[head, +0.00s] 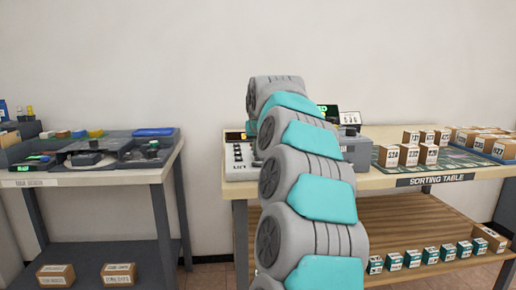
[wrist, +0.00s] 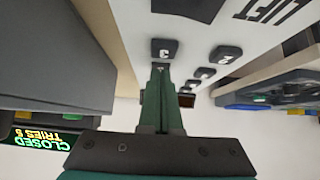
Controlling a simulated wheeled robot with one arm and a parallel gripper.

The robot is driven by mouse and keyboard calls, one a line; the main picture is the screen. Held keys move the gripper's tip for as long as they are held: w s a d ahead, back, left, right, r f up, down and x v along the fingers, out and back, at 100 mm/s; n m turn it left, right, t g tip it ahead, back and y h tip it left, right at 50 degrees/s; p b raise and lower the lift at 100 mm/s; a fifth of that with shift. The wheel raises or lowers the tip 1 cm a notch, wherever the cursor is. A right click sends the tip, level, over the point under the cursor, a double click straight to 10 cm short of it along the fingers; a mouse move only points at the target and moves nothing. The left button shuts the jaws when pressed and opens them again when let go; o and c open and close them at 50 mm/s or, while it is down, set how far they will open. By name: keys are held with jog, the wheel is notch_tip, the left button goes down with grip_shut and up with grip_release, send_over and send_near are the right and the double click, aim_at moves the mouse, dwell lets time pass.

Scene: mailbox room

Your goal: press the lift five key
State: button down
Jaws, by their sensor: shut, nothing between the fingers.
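The white lift panel (head: 240,158), lettered LIFT, stands at the left end of the sorting table, with a column of small dark keys on it. In the wrist view, the panel (wrist: 190,30) fills the top, with its lettering upside down. My gripper (wrist: 160,68) is shut and empty, its tips right at the edge of one dark key (wrist: 163,48). That key's mark looks like a 5 or a G; I cannot tell which, nor whether the tips touch it. Several other keys (wrist: 226,53) run off to the right. In the head view my arm hides the gripper.
Boxes (head: 409,155) with numbers stand on the sorting table (head: 385,181). A second table (head: 105,178) with trays stands at left, a gap between them.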

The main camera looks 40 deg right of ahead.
notch_tip(320, 180, up, 4)
jog(key=shift+a+p, duration=0.1)
jog(key=shift+p, duration=0.35)
jog(key=b+v, duration=0.1)
jog(key=v, duration=0.8)
jog(key=shift+s+r, duration=0.2)
jog(key=shift+s, duration=0.05)
jog(key=shift+a, duration=0.15)
